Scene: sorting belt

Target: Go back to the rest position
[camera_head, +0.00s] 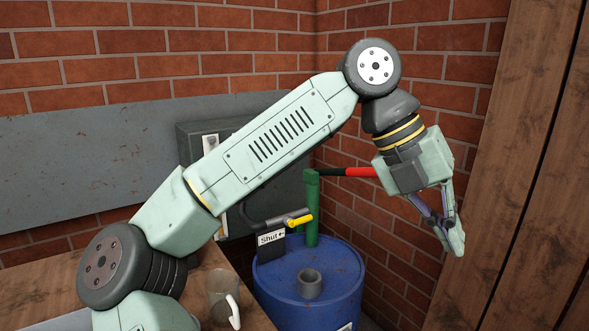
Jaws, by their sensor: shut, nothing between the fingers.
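My arm reaches from the lower left up across the picture and bends down at the right. My gripper (457,243) hangs in the air at the right, shut and empty, pointing down. It is to the right of the blue barrel and in front of the brick wall as seen here. No object touches its fingers.
A wooden door (520,170) is at the right.

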